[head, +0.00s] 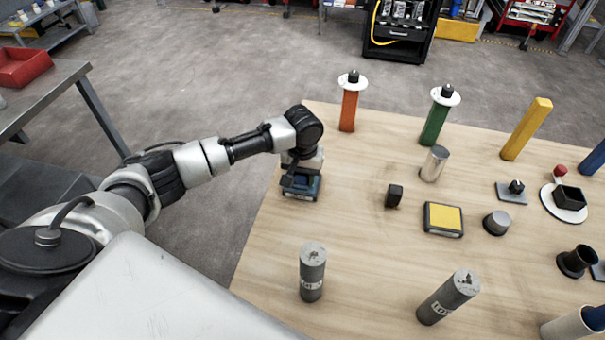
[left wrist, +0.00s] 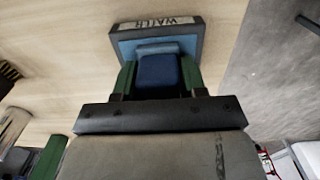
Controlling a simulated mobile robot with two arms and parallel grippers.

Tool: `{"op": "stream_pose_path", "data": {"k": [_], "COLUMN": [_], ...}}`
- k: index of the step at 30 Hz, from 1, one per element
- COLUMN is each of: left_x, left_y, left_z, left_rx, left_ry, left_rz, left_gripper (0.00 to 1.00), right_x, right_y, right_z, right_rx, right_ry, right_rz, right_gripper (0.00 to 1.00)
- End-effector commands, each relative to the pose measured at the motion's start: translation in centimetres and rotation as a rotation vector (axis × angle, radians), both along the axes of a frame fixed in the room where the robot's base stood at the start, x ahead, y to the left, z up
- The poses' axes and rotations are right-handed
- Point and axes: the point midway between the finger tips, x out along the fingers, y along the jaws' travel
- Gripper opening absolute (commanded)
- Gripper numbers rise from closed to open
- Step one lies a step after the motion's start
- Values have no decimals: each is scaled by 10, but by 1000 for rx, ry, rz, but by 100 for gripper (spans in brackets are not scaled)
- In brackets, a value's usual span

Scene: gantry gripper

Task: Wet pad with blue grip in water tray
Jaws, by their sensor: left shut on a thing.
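The water tray (head: 313,194) is a dark, low tray with a blue inside at the table's left edge. Its rim with the "WATER" label also shows in the left wrist view (left wrist: 168,23). My left gripper (head: 302,168) points down at the tray. In the left wrist view its green fingers (left wrist: 158,77) are shut on the blue grip (left wrist: 158,71) of the pad, over the blue inside of the tray. The pad's underside is hidden, so I cannot tell whether it touches the water. My right gripper is not in view.
A yellow-topped tray (head: 444,218) and a small black block (head: 394,195) lie to the right. Grey cylinders (head: 312,272) stand in front. An orange post (head: 349,108) and a green post (head: 436,122) stand at the back. Bare table lies right of the water tray.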

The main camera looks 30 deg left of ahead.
Motion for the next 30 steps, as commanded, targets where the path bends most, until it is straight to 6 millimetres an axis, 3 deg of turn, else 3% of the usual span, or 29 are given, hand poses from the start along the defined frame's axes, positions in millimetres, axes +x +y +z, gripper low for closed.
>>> {"op": "stream_pose_path", "data": {"k": [30], "left_x": [-1], "left_y": [0], "left_z": [-3], "left_rx": [0], "left_ry": [5], "left_rz": [-1], "left_gripper": [23], "right_x": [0], "right_y": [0], "right_z": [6], "right_rx": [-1], "right_ry": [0], "right_rz": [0], "right_gripper": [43]}}
